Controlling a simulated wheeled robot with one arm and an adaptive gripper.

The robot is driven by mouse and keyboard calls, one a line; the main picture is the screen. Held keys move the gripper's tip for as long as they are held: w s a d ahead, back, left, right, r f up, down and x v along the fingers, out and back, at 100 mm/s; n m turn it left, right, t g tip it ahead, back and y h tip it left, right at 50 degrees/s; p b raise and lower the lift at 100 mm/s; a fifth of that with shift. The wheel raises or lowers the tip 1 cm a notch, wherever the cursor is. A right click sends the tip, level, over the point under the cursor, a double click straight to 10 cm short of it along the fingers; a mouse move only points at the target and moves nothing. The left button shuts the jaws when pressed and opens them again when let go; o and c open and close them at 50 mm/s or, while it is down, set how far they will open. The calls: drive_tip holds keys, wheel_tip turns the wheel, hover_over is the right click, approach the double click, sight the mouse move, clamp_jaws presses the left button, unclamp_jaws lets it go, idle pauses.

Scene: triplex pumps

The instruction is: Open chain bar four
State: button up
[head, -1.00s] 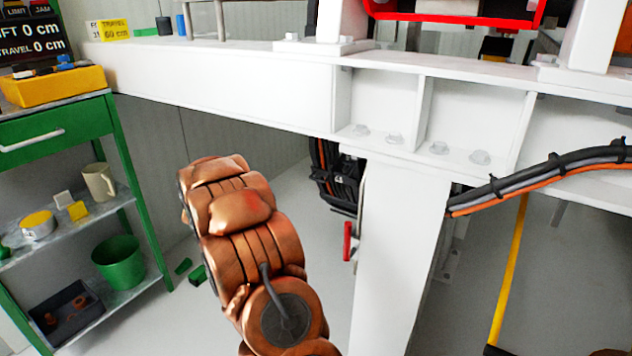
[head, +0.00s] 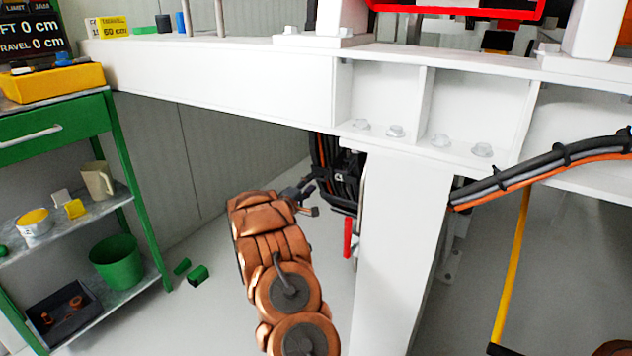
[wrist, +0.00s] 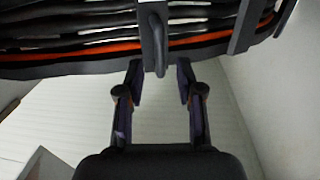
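The dark cable chain (head: 341,180) hangs by the white leg, under the beam. It carries a small white mark that I cannot read for certain. In the wrist view black and orange cables cross the top, with a dark grey chain crossbar (wrist: 246,25) over them at the right. A grey bar-like piece (wrist: 155,45) hangs down between and just beyond my fingertips. My gripper (wrist: 160,80) is open and empty, its two fingers apart. In the head view my gripper (head: 310,197) is at the chain's left side; contact cannot be told. Which bar is number four is not readable.
The white leg (head: 400,250) and beam (head: 220,80) stand close right and above. A red handle (head: 348,238) is below the chain. A green shelf cart (head: 70,130) is at left. The floor between cart and leg is mostly clear.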

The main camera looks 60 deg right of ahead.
sight(316, 178)
drive_tip(key=shift+w+d+r+b, duration=0.1)
drive_tip(key=shift+d+b, duration=0.25)
drive_tip(key=shift+d, duration=0.8)
drive_tip(key=shift+w+d+r+b, duration=0.1)
drive_tip(key=shift+d+b, duration=0.25)
drive_tip(key=shift+d, duration=0.75)
drive_tip(key=shift+c, duration=0.5)
clamp_jaws()
